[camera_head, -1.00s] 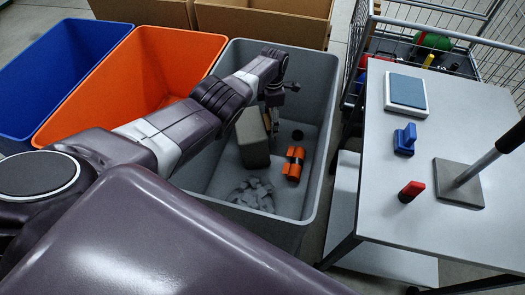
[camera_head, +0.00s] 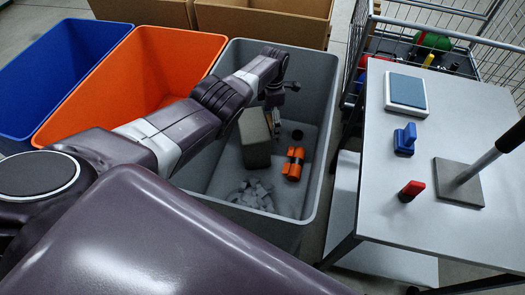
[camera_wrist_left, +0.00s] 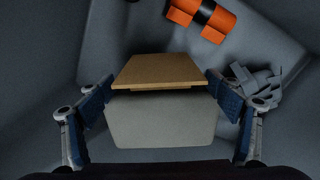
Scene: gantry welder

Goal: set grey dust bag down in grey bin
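The grey dust bag (camera_head: 254,140), a boxy grey block with a tan top plate (camera_wrist_left: 158,70), is inside the grey bin (camera_head: 310,188). In the left wrist view its grey body (camera_wrist_left: 160,122) sits between the fingers. My left gripper (camera_head: 274,118) reaches down into the bin beside the bag. In the left wrist view (camera_wrist_left: 160,92) its two blue-padded fingers are spread, one on each side of the bag, with narrow gaps. The bag's underside is hidden. My right gripper is not in view.
The bin also holds an orange roll with a black band (camera_head: 293,164), grey scraps (camera_head: 252,194) and a small black piece (camera_head: 297,135). An orange bin (camera_head: 140,75) and a blue bin (camera_head: 60,75) stand left. A table (camera_head: 455,115) with several items stands right, near a wire cart (camera_head: 480,25).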

